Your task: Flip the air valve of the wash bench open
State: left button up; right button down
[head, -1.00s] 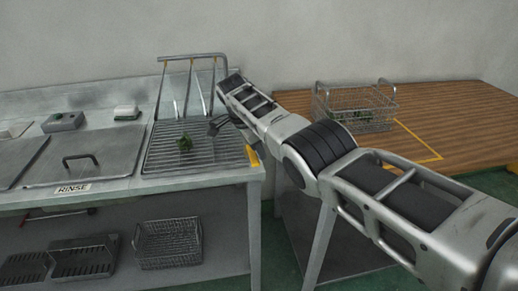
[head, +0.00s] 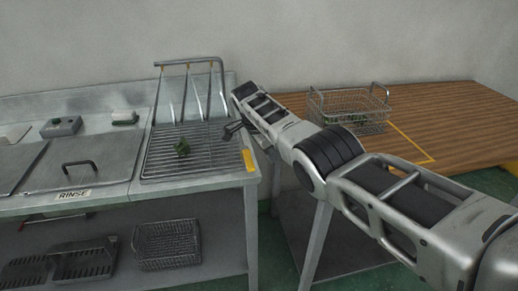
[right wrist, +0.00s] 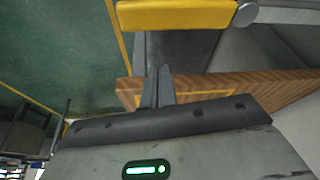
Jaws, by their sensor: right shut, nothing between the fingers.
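The wash bench (head: 200,186) fills the left of the head view. A yellow bar, which looks like the air valve's lever (head: 249,160), lies along its right edge beside the slatted rack. In the right wrist view the yellow lever (right wrist: 175,14) runs crosswise at the top, with a round grey pivot at its right end. My right gripper (head: 232,130) is shut and empty, just beyond the lever in the head view, near the bench's right edge. In the right wrist view the gripper's fingers (right wrist: 158,80) are apart from the lever. My left gripper is out of view.
A wire basket (head: 350,108) sits on the wooden table (head: 450,115). More baskets (head: 167,246) lie on the shelf below.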

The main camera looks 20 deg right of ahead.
jog(key=b+v, duration=0.1)
jog(key=v, duration=0.9)
jog(key=shift+w, duration=0.45)
jog(key=shift+s+a+f, duration=0.1)
jog(key=shift+f, duration=0.05)
